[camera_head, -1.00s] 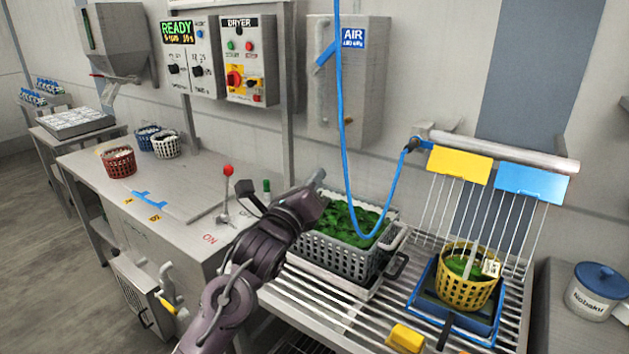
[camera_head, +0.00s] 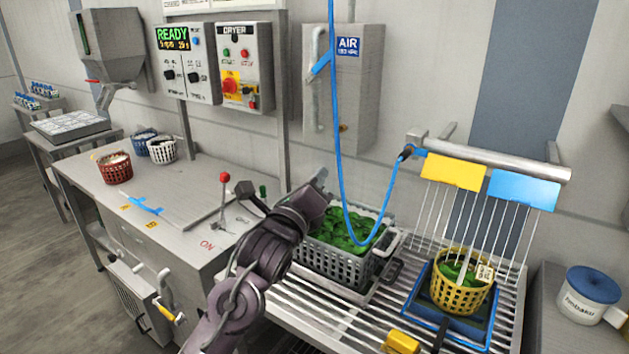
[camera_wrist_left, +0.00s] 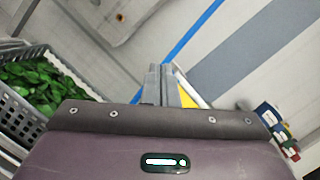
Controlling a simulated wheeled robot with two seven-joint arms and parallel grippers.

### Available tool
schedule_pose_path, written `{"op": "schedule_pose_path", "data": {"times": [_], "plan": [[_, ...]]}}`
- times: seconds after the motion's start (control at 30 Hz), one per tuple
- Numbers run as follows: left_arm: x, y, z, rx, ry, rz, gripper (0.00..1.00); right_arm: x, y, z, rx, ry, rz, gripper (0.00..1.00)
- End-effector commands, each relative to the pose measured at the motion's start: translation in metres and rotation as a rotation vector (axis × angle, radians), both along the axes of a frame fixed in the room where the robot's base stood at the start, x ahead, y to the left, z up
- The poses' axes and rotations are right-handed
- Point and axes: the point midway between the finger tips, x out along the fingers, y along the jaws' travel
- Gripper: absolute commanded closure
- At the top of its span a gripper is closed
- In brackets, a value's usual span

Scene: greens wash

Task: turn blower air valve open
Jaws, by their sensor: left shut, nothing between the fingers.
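The air box (camera_head: 366,95) on the back wall has an AIR label. A blue valve lever (camera_head: 320,67) on the pipe at its left side is tilted, its right end higher. A blue hose (camera_head: 337,130) hangs in front of the box and loops to the blower bar (camera_head: 490,155) with thin nozzle tubes. My left gripper (camera_head: 321,177) is below the air box, by the rear left of the grey basket, apart from the lever. In the left wrist view its fingers (camera_wrist_left: 160,85) are together, with nothing visible between them. My right gripper is not in view.
A grey basket of greens (camera_head: 335,258) stands on the slatted rack, close under my left arm. A yellow basket (camera_head: 458,292) sits on a blue tray under the nozzles. A red-knobbed lever (camera_head: 224,178) stands on the bench at left. A lidded tub (camera_head: 590,296) is at right.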

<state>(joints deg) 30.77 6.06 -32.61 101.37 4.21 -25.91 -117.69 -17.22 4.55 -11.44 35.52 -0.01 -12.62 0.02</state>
Motion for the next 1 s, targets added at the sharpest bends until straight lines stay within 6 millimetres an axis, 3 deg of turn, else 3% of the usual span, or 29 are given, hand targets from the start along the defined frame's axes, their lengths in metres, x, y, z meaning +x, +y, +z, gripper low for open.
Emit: {"op": "schedule_pose_path", "data": {"times": [0.63, 1.0], "plan": [[-0.009, -0.012, 0.038, -0.122, 0.088, 0.0, 1.0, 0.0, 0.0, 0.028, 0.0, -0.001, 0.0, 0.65], [-0.009, -0.012, 0.037, -0.129, 0.094, 0.0, 1.0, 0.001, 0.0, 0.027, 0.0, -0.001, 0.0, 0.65]]}}
